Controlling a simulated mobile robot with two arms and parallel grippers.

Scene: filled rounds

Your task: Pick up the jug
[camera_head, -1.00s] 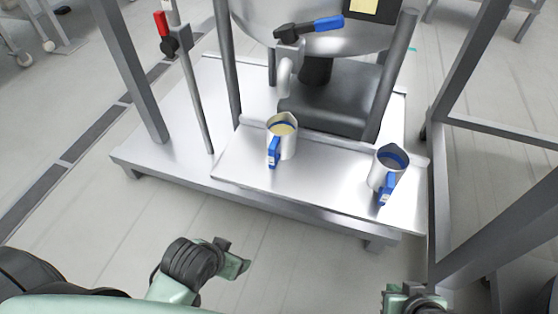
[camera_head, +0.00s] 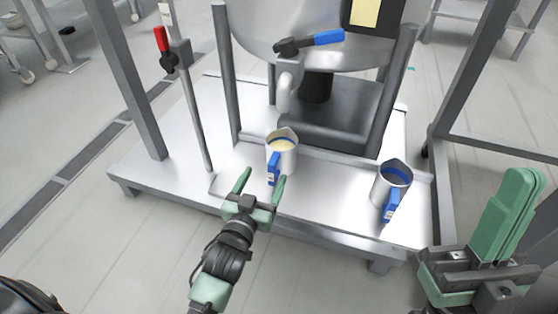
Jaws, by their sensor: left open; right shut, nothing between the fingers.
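Two metal jugs with blue handles stand upright on the steel platform (camera_head: 330,205). The left jug (camera_head: 284,154) holds a pale yellow filling, and its blue handle (camera_head: 273,168) faces the front. The right jug (camera_head: 388,183) looks empty inside, with its blue handle (camera_head: 392,206) also facing the front. My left gripper (camera_head: 262,187) is open, its two green fingers pointing at the left jug, with the handle between or just beyond the fingertips; I cannot tell whether they touch. My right gripper (camera_head: 518,205) is shut and empty at the lower right, apart from the right jug.
A large steel vessel (camera_head: 255,45) stands behind the jugs, with a blue-handled valve (camera_head: 318,41) and spout above the left jug. Grey posts (camera_head: 395,85) rise beside it. A grey frame (camera_head: 455,85) stands at the right. The floor in front is clear.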

